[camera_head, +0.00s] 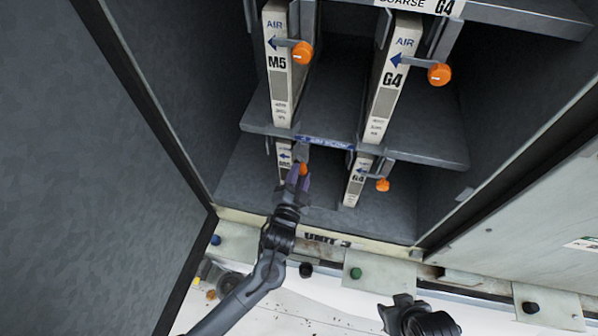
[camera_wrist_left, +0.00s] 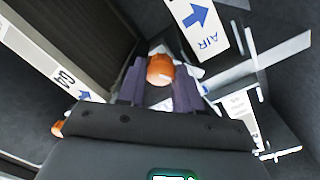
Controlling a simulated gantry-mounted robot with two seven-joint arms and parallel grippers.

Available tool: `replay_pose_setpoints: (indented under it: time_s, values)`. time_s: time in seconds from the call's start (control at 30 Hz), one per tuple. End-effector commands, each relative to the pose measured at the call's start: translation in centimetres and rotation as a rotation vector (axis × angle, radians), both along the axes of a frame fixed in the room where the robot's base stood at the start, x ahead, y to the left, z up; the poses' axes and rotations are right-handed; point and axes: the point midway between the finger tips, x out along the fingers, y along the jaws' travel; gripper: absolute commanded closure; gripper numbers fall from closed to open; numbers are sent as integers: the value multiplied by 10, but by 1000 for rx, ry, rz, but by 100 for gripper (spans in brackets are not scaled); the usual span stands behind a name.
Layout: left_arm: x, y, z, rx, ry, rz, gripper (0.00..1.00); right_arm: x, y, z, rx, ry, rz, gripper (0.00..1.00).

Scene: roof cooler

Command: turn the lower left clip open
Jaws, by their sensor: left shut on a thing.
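The lower left clip's orange knob (camera_head: 303,169) is in the lower left bay, in front of a white filter (camera_head: 284,158) with a blue arrow. My left gripper (camera_head: 298,180) is shut on this knob. In the left wrist view the orange knob (camera_wrist_left: 160,68) sits between the two purple fingers. The clip's arm is mostly hidden, so its angle is hard to tell. My right gripper (camera_head: 405,308) is at the bottom edge, away from the clips; its jaws are not clear.
Other orange-knobbed clips are at upper left (camera_head: 302,53), upper right (camera_head: 440,74) and lower right (camera_head: 383,185). A grey shelf (camera_head: 425,140) runs above the lower bays. The open door panel (camera_head: 75,170) fills the left side.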

Motion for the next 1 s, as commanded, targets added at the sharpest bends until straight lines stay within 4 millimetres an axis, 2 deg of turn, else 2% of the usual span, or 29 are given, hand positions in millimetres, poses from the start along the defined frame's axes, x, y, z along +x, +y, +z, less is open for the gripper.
replay_pose_setpoints:
  time_s: [0.1,0.5,0.73,1.0]
  values:
    - [0,0,2,111,-22,0,96,0,1,11,3,0,-2,57]
    - [0,-1,1,435,-95,-2,96,0,1,29,6,0,-4,57]
    - [0,-1,0,547,-118,0,96,0,1,35,4,0,-3,57]
    - [0,-1,-1,600,-131,0,96,0,-1,37,-4,0,3,57]
